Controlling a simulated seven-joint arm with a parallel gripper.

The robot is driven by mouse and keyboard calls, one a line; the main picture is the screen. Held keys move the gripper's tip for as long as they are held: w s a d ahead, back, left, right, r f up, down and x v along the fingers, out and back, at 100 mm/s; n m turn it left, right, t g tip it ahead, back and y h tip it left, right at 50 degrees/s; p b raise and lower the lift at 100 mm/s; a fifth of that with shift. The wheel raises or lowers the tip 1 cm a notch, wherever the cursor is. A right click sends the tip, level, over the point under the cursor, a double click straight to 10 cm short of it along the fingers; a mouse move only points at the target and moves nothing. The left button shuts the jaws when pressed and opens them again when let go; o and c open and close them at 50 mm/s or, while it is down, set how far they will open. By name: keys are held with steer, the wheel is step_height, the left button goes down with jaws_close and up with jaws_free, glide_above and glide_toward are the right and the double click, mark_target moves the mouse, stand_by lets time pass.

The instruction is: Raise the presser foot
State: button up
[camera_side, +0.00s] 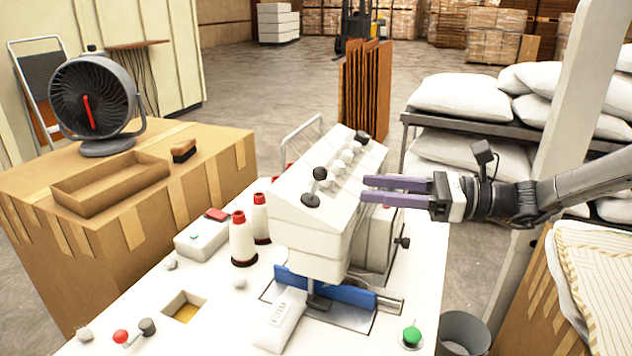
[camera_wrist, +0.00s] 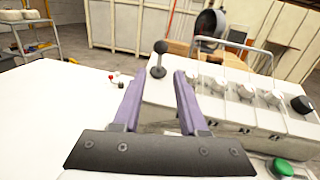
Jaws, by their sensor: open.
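The white sewing machine head (camera_side: 308,225) stands on the white table. Its presser foot (camera_side: 318,302) shows under the head, by a blue plate (camera_side: 350,293); I cannot tell its exact height. A black ball-knob lever (camera_side: 319,174) sits on the head's near end. In the wrist view, this lever (camera_wrist: 159,58) stands beyond my fingertips, roughly in line with the gap between them. My gripper (camera_side: 367,188) has purple fingers, open and empty, pointing left at the head's right side. It also shows in the wrist view (camera_wrist: 157,78). Another black knob (camera_side: 402,243) sticks out low on the right.
Two thread cones (camera_side: 243,240) stand left of the head. A green button (camera_side: 411,336) is at the table's right edge. Several white knobs (camera_wrist: 218,84) line the head top. A post (camera_side: 580,120) rises behind my arm.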

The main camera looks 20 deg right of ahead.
mark_target(316, 176)
steer(key=x, duration=1)
steer(key=shift+w, duration=0.1)
steer(key=shift+r, duration=0.1)
jaws_close()
